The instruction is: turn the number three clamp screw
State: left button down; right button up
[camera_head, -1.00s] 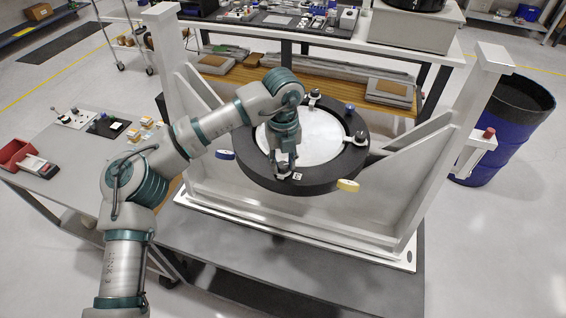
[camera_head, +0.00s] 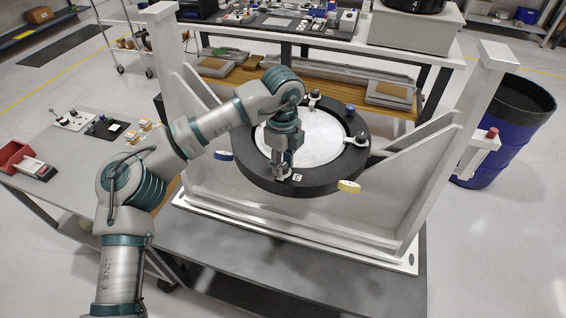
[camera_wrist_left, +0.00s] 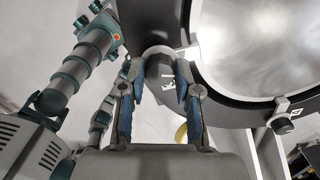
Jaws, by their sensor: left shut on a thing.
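The round mirror (camera_head: 318,140) sits in a thick black ring (camera_head: 262,172) between two light grey uprights. Clamps stand on the ring at the back (camera_head: 315,98), at the right (camera_head: 361,139) and at the front, where my left gripper (camera_head: 284,172) points down. A small white label (camera_head: 297,177) lies beside the front clamp; I cannot read its number surely. In the left wrist view my left gripper (camera_wrist_left: 160,75) has its blue-padded fingers on either side of a grey, rounded clamp screw (camera_wrist_left: 158,54), shut on it. The fingers partly hide the screw. My right gripper is not seen.
The grey frame upright (camera_head: 482,95) rises at the right. A side table (camera_head: 75,165) with small parts stands left, a blue barrel (camera_head: 500,130) right.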

aim_at(284, 164)
pick_arm(q)
jog(key=shift+f, duration=0.1)
dwell(0.3)
jog(key=c, duration=0.8)
grip_release()
jog(key=shift+w, duration=0.15)
notch_tip(284, 164, up, 12)
jog(key=shift+w+d+f, duration=0.1)
jog(key=shift+d, duration=0.05)
